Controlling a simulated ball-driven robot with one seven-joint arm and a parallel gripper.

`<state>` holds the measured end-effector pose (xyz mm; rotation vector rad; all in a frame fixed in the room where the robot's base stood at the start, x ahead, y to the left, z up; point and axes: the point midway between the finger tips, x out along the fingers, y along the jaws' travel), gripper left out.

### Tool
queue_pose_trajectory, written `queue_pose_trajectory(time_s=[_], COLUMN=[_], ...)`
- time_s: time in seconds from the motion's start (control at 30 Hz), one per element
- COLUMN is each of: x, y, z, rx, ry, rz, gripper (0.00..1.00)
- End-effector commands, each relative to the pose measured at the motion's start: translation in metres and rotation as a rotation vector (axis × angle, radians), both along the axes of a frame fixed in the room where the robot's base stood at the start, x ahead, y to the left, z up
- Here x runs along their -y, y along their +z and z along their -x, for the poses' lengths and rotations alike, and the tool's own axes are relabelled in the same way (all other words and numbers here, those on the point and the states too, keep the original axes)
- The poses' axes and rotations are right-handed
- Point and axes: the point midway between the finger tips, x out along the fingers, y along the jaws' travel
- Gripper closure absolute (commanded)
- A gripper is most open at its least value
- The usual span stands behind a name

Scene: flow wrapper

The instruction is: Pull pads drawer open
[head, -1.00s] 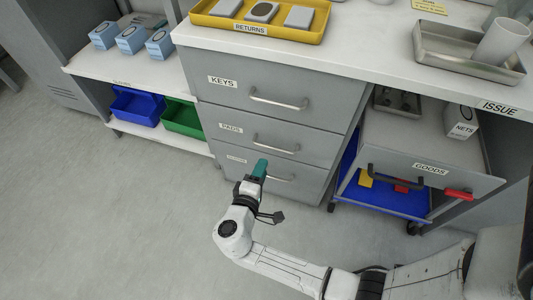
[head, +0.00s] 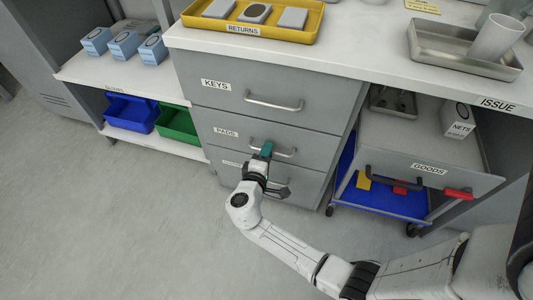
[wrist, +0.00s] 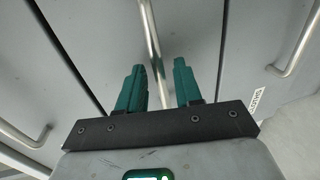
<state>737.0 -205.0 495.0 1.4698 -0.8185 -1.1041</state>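The pads drawer (head: 222,140), a grey front labelled PADS, is the middle of three drawers and sits flush with the cabinet. In the wrist view the same handle (wrist: 152,40) runs between the two teal fingertips of my gripper (wrist: 160,85). The fingers are apart, one on each side of the bar, with the bar nearer the left finger. Whether either finger touches it I cannot tell.
The keys drawer (head: 235,87) is above and a third drawer (head: 300,185) below, partly hidden by my arm. At right, the goods drawer (head: 460,178) stands pulled out over a blue trolley (head: 390,200). Open floor (head: 120,220) lies at left.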

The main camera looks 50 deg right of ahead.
Motion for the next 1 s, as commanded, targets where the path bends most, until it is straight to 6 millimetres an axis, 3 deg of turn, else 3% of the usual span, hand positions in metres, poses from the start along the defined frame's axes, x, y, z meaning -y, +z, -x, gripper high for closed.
queue_pose_trajectory(time_s=[0.33,1.0], x=[-0.0003,-0.0026], y=[0.0001,-0.0007], z=[0.0,0.0007], rx=[0.0,0.0], ry=[0.0,0.002], rz=[0.0,-0.001], gripper=[0.99,1.0])
